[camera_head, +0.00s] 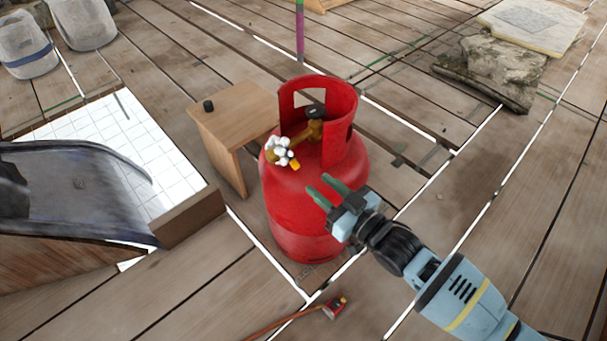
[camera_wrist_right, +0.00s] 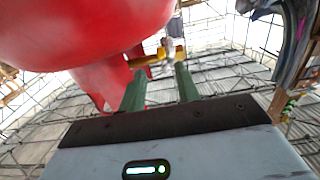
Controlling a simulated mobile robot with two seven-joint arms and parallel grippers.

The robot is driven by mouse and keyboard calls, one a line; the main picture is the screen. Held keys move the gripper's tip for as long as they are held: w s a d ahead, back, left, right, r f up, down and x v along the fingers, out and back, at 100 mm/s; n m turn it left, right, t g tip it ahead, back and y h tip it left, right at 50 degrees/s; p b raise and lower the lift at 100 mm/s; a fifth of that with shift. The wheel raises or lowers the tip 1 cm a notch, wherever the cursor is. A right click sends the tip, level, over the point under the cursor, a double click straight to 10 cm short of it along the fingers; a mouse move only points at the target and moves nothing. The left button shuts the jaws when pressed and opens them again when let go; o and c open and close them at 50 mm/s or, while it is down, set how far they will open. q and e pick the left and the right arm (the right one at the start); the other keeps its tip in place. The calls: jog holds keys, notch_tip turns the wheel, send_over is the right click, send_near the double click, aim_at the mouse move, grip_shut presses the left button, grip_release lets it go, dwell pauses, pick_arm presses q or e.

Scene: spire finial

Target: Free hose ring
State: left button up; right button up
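A red gas cylinder (camera_head: 297,213) stands upright on the plank floor, with an open collar around its top. A brass valve (camera_head: 315,131) sits inside the collar, with a lumpy white knob (camera_head: 281,151) and a small yellow piece (camera_head: 295,165) at its side. The brass and yellow fittings (camera_wrist_right: 152,59) also show in the right wrist view beyond the fingertips. My right gripper (camera_head: 320,189) is in front of the cylinder's shoulder, open, with nothing between its fingers. I cannot tell which part is the hose ring. My left gripper is not in view.
A red regulator-like fitting (camera_head: 335,307) with an orange hose lies on the floor in front of the cylinder. A small wooden table (camera_head: 233,112) with a black knob stands behind left. A grey tub-like object (camera_head: 75,195) is at left. Stone slabs (camera_head: 490,72) lie at back right.

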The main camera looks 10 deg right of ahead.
aim_at(293, 162)
jog(key=b+x, duration=0.2)
jog(key=x, duration=0.4)
jog(key=shift+w+a+b, duration=0.25)
jog(key=shift+a+b, duration=0.05)
jog(key=shift+b, duration=0.1)
jog(key=shift+w+a, duration=0.3)
jog(key=shift+w, duration=0.15)
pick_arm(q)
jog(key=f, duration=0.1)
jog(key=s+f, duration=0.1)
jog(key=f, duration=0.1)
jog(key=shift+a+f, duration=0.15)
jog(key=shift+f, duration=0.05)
pick_arm(e)
jog(key=shift+r, duration=0.1)
jog(key=c, duration=0.6)
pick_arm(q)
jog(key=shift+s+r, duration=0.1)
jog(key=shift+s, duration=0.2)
pick_arm(e)
grip_shut()
